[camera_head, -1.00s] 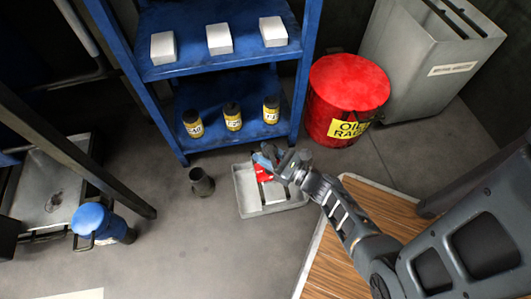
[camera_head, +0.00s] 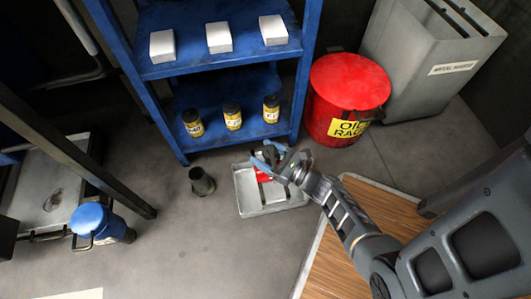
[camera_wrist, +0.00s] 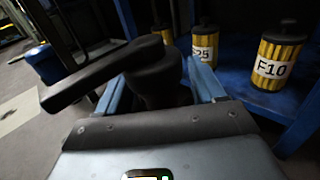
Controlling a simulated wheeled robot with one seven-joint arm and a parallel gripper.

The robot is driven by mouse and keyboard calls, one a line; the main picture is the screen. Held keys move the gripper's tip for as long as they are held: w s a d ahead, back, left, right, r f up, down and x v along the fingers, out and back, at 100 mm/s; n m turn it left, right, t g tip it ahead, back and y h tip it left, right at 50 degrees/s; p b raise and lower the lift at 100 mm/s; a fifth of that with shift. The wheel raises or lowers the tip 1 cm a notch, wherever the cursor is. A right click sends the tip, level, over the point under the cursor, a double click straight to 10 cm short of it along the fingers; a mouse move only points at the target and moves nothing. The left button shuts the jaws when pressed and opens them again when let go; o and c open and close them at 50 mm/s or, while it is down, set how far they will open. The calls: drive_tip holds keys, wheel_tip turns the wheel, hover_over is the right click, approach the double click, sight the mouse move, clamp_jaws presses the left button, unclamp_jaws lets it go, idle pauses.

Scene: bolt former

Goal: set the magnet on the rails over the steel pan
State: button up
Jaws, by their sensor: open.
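My gripper (camera_head: 272,157) is over a shallow grey tray (camera_head: 245,205) on the floor, with its blue fingers spread apart. A red thing (camera_head: 264,175), possibly the magnet, shows just under the fingers at the tray, partly hidden by them. In the wrist view a black knob with a long dark lever (camera_wrist: 100,72) stands in front of and between the blue fingers; I cannot tell whether they touch it. A steel pan (camera_head: 45,190) with a dark stain stands at the left, partly behind a dark post. Dark bars run along its near edge.
A blue shelf (camera_head: 180,65) holds white boxes and yellow-labelled canisters (camera_head: 233,117). A red oily-rags bin (camera_head: 340,105) and a grey bin (camera_head: 420,55) stand right. A dark funnel-like piece (camera_head: 201,182) and a blue-topped container (camera_head: 95,222) stand left. Floor between them is clear.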

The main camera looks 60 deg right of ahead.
drive_tip(key=shift+f, duration=0.1)
drive_tip(key=shift+s+a+p, duration=0.15)
drive_tip(key=shift+s+p, duration=0.15)
drive_tip(key=shift+s, duration=1)
drive_tip(key=shift+s+a+p, duration=0.2)
drive_tip(key=shift+s+p, duration=0.15)
drive_tip(key=shift+s, duration=0.95)
drive_tip(key=shift+s+a+p, duration=0.15)
drive_tip(key=shift+s+p, duration=0.15)
drive_tip(key=shift+s, duration=1)
